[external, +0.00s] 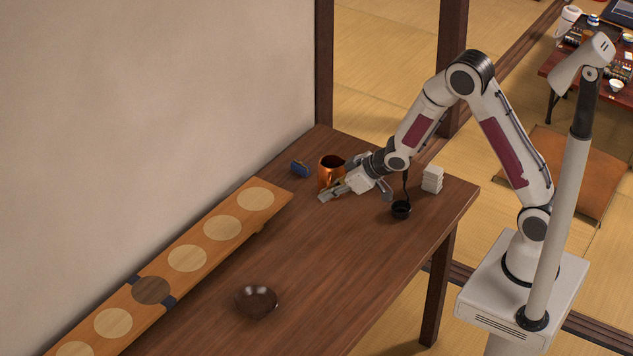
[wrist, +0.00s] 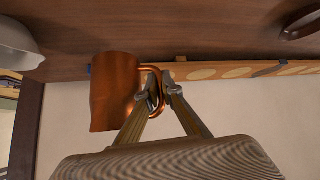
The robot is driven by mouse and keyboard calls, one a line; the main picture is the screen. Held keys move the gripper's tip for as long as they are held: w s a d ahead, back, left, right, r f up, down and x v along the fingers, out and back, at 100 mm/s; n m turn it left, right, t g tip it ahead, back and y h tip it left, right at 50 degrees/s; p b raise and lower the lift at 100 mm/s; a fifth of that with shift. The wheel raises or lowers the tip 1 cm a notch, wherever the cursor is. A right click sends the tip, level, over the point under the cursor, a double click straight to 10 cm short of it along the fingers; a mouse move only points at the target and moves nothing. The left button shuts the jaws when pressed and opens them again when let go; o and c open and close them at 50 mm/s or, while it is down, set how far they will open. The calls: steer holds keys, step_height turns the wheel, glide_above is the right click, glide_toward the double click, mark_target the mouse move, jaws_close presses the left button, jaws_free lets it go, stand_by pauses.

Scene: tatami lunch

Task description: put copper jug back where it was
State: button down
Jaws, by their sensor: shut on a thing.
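The copper jug (external: 327,172) is near the far end of the brown table, in the external view. It also shows in the wrist view (wrist: 115,92), left of my fingers, with its curved handle toward them. My gripper (external: 326,196) is beside the jug, and in the wrist view my gripper (wrist: 165,82) is shut on the jug's handle. I cannot tell whether the jug's base touches the table. The long wooden board (external: 205,253) with several pale round spots and one dark round spot lies along the wall.
A small blue object (external: 300,169) lies behind the jug near the wall. A small black cup (external: 401,210) and a white stack (external: 432,179) are at the right. A dark bowl (external: 256,301) stands nearer the front. The middle of the table (external: 325,245) is clear.

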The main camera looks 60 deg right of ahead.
steer(key=s+a+r+n+g+y, duration=0.1)
steer(key=s+a+n+g+y, duration=0.2)
steer(key=s+a+n+y, duration=0.2)
steer(key=s+a+n, duration=0.3)
steer(key=s+a, duration=0.4)
steer(key=s, duration=0.2)
steer(key=shift+a+r+g, duration=0.15)
steer(key=shift+r+g, duration=0.15)
steer(key=shift+f, duration=0.2)
steer(key=shift+f, duration=2.75)
steer(key=shift+f, duration=2.05)
steer(key=shift+f, duration=0.2)
